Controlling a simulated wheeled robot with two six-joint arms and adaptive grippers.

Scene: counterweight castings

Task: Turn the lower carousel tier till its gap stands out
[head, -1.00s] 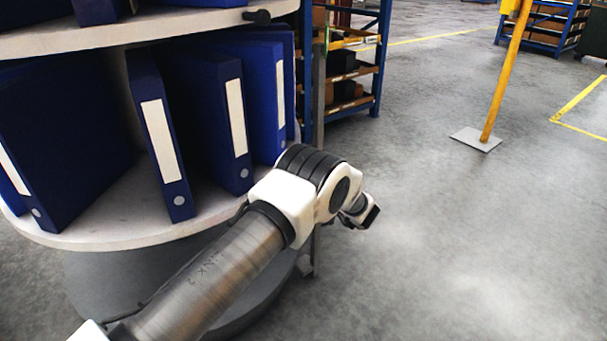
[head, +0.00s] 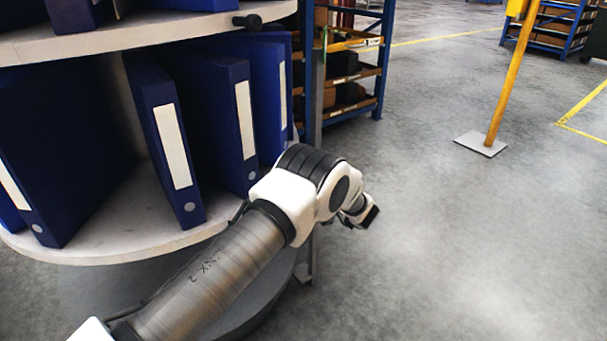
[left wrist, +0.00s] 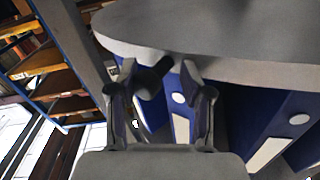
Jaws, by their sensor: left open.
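The lower carousel tier (head: 120,225) is a pale round board with several blue binders (head: 177,150) standing on it. A bare space shows between the wide binder at left (head: 60,160) and the middle one. In the left wrist view the scene is upside down: the grey tier (left wrist: 225,40) is at top with binders below it. A black knob (left wrist: 155,78) projects from its rim. My left gripper (left wrist: 158,68) is open with the knob between its fingers; contact cannot be told. In the head view my arm hides this knob and gripper. My right gripper is out of view.
The upper tier (head: 130,38) also bears binders and a black knob (head: 248,20) on its rim. A blue rack (head: 378,65) stands behind the carousel. A yellow post (head: 510,75) on a grey plate stands farther right. The floor (head: 450,250) at right is clear.

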